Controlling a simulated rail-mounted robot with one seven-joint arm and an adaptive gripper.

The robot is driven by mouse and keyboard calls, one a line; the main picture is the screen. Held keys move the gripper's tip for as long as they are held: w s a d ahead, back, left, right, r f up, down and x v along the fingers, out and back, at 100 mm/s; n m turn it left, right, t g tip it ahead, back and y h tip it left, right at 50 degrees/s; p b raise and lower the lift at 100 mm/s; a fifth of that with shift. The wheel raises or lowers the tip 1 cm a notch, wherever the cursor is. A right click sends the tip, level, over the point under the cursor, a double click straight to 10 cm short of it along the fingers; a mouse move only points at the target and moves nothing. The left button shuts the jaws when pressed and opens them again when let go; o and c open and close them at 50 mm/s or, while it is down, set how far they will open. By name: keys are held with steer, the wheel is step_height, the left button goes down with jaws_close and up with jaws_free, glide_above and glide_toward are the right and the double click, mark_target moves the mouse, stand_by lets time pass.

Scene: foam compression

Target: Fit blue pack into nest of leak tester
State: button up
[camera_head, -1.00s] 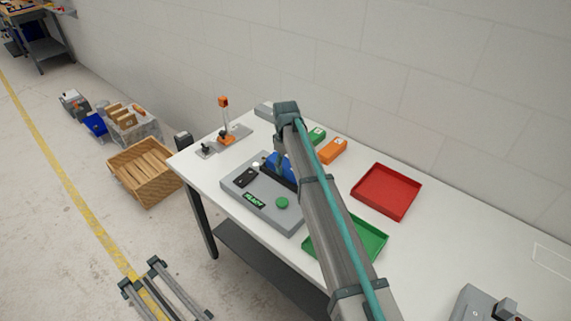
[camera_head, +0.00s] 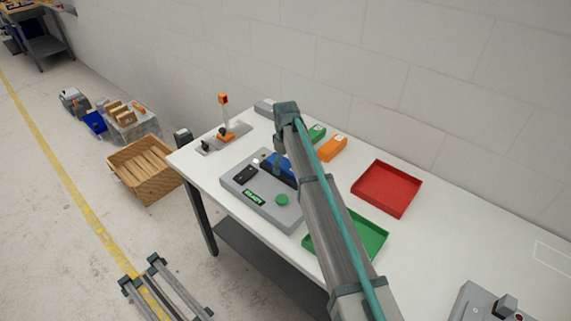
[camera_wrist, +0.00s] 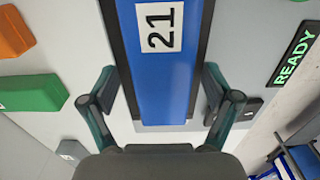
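The blue pack (camera_wrist: 165,75), with a white label reading 21, lies lengthwise between the dark side walls of the nest (camera_wrist: 125,60) in the wrist view. I cannot tell how deep it sits. In the head view the pack (camera_head: 269,159) is partly hidden by my arm, on the grey leak tester (camera_head: 270,206). The tester's green display (camera_wrist: 295,55) reads READY. My gripper (camera_wrist: 158,75) is open, its fingers straddling the pack and nest, one on each side. No clear grip on the pack shows. In the head view the fingertips are hard to make out.
A green tray (camera_head: 374,243) and a red tray (camera_head: 415,194) lie right of the tester. Orange (camera_head: 332,148) and green (camera_head: 317,133) packs lie behind it. A stand with an orange top (camera_head: 223,100) is at the back left.

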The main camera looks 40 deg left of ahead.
mark_target(286, 164)
step_height(286, 164, up, 12)
stand_by(0.8)
step_height(286, 164, down, 12)
steer(key=shift+r, duration=0.2)
stand_by(0.6)
steer(key=shift+r, duration=0.1)
stand_by(0.3)
